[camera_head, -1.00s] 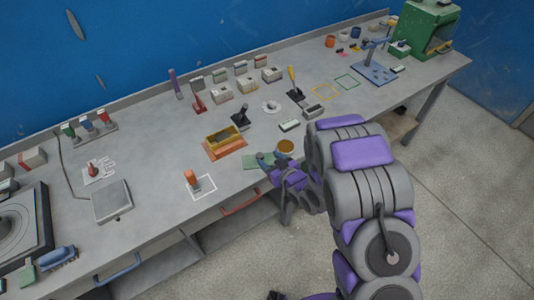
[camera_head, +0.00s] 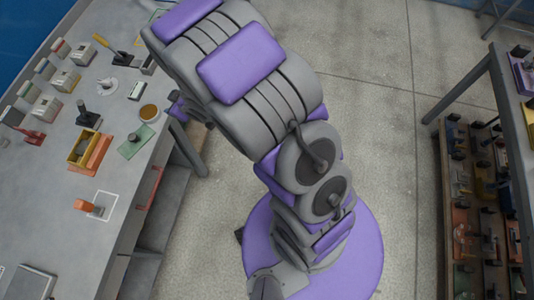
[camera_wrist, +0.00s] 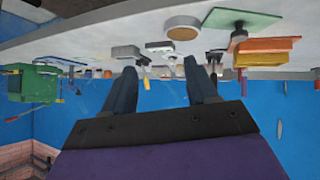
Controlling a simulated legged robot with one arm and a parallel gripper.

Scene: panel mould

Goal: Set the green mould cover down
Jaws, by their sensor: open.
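The green mould cover (camera_head: 137,142), a flat green plate with a dark knob, lies on the bench near its front edge. It also shows at the top of the upside-down wrist view (camera_wrist: 240,20). Beside it stands the mould, a yellow open box on an orange base (camera_head: 90,150); the wrist view shows it too (camera_wrist: 268,50). My gripper (camera_wrist: 162,72) is open, with nothing between its fingers, and is apart from the cover. In the head view my arm mostly hides the gripper.
A round tan-topped tin (camera_head: 149,113) stands close to the cover. An orange-handled piece (camera_head: 88,206) stands by a white outline. Several small boxes and upright tools stand farther back. A shelf rack (camera_head: 480,200) is at the right, with open floor between.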

